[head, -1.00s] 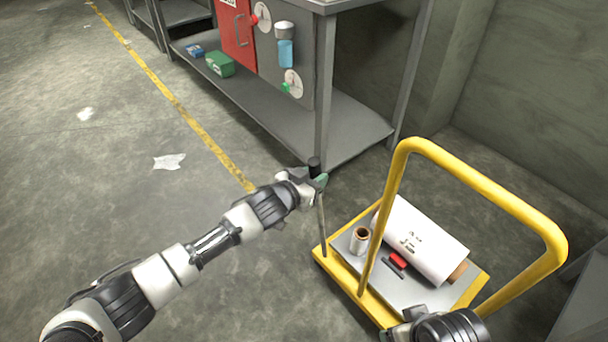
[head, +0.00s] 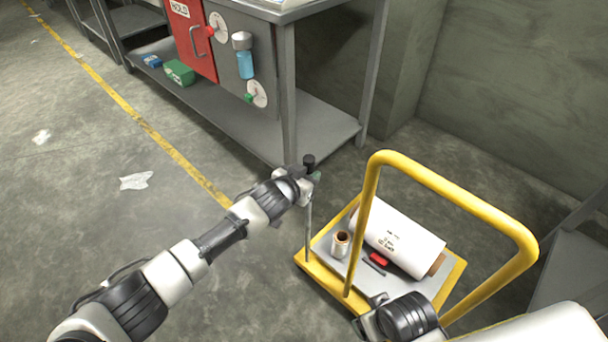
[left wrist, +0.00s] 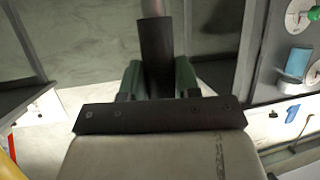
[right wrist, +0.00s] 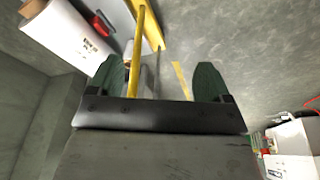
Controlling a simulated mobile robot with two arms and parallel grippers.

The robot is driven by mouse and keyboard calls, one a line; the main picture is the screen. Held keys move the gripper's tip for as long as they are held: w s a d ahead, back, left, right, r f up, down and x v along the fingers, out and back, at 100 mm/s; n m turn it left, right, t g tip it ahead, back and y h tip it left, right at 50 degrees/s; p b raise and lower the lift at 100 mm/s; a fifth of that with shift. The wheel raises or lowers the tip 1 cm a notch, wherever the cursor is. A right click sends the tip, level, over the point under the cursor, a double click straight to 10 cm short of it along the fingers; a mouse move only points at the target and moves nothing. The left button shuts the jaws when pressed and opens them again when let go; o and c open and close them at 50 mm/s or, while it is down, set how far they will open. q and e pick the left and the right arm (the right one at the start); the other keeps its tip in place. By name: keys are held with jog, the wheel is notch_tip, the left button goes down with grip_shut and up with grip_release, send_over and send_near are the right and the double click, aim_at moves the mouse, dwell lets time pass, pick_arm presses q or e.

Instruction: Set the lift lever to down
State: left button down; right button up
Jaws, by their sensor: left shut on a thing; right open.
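My left gripper (head: 311,178) is shut on the lever just below the top of the grip. In the left wrist view the black grip (left wrist: 156,55) stands between the two green fingers. My right gripper (head: 368,312) is low by the cart's front, partly cut by my own arm. In the right wrist view its green fingers (right wrist: 160,82) are wide apart, with no object held between them.
A grey workbench (head: 330,115) with a red door (head: 190,38) stands behind.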

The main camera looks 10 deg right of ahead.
pick_arm(q)
jog(key=shift+w+a, duration=0.15)
jog(key=c, duration=0.8)
grip_release()
jog(key=shift+s, duration=0.2)
jog(key=p+v, duration=0.3)
jog(key=v, duration=0.7)
jog(key=shift+s+a+r, duration=0.15)
jog(key=shift+a, duration=0.05)
pick_arm(e)
notch_tip(320, 180, down, 12)
jog(key=s, duration=0.1)
jog(key=shift+s+g, duration=0.25)
jog(key=shift+g, duration=0.15)
